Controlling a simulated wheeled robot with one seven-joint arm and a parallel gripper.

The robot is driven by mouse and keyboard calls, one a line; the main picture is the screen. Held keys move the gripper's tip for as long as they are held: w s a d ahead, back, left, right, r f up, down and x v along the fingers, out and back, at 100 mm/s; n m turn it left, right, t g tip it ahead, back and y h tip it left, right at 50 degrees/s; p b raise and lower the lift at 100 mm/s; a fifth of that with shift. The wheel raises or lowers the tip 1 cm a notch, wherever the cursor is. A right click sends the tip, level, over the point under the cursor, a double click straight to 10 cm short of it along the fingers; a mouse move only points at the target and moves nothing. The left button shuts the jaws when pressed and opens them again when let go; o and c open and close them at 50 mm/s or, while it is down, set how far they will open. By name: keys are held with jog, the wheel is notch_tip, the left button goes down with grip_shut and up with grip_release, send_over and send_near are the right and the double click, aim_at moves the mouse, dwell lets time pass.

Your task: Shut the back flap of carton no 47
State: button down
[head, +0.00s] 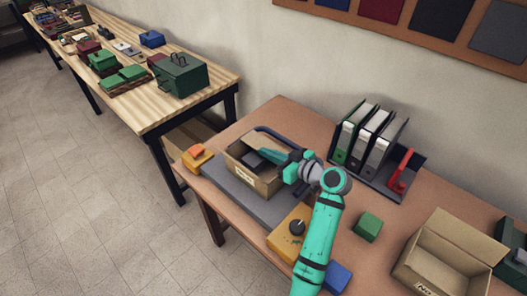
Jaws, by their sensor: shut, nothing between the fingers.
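An open brown carton (259,182) with a white label on its front sits on a grey slab on the near table. A second open carton (428,277) stands at the lower right with a raised back flap (466,238); its label starts with "No". I cannot read either number, so I cannot tell which is no 47. My teal gripper (267,154) is shut and empty, over the left carton's opening. Something dark shows there beside the fingers.
A dark blue curved bar (272,130) stands behind the left carton. A yellow box with a black knob (288,236), a green block (368,227) and a blue block (337,277) lie nearby. Binders (365,150) and a red-handled tool (402,172) stand at the back.

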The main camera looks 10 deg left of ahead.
jog(key=shift+f, duration=0.1)
dwell(0.4)
jog(key=v, duration=1)
